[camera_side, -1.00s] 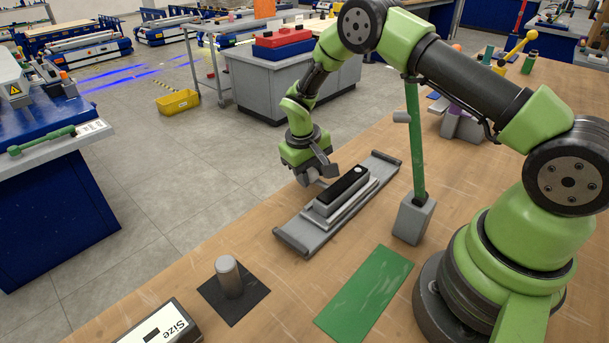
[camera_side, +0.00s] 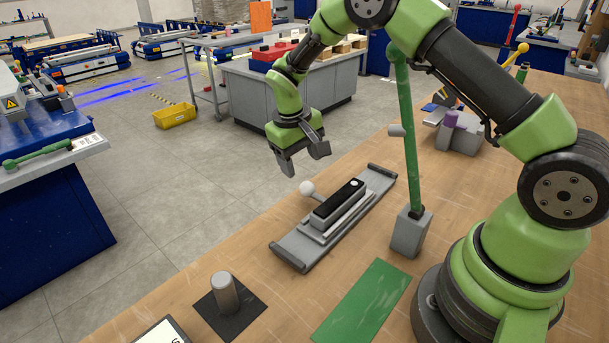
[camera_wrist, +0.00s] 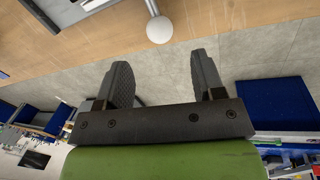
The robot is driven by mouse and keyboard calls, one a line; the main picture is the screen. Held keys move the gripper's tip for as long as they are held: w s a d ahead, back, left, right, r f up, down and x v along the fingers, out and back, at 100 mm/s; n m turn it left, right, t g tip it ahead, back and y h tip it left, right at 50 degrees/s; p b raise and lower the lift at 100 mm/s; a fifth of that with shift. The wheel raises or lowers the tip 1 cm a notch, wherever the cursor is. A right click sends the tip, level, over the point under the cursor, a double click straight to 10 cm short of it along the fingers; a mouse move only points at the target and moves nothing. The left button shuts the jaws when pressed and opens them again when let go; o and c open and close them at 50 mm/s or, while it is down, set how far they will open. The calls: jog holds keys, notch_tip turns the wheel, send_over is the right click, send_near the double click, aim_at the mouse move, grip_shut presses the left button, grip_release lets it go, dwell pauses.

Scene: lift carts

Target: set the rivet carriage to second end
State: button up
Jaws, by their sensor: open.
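The carriage (camera_side: 338,203) is a black-topped grey block with a white dot on its top. It sits on a grey rail (camera_side: 299,248) with raised end stops, around the rail's middle in the side view. A white ball knob (camera_side: 307,188) sticks out from the carriage's far side on a short rod. It also shows in the wrist view (camera_wrist: 159,29), just beyond the fingers. My gripper (camera_side: 303,163) is open and empty. It hangs above and behind the knob, apart from it, over the table's far edge.
A grey block with an upright green lever (camera_side: 409,150) stands right of the rail. A grey peg on a black pad (camera_side: 225,291) is at front left, and a green mat (camera_side: 363,302) lies in front. A purple-topped fixture (camera_side: 453,130) stands at the back right.

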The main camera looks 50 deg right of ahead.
aim_at(305, 184)
jog(key=shift+a+r, duration=0.2)
jog(key=shift+r, duration=0.9)
jog(key=f+m+h, duration=0.1)
jog(key=f+m, duration=0.2)
jog(key=m, duration=0.1)
jog(key=d+f+m, duration=0.1)
jog(key=f+m, duration=0.2)
jog(key=m, duration=0.1)
jog(key=f+m+h, duration=0.1)
jog(key=f+m, duration=0.3)
jog(key=m, duration=0.1)
jog(key=shift+s+d+g+h, duration=0.1)
jog(key=shift+d+g+h, duration=0.2)
jog(key=shift+d+g, duration=0.1)
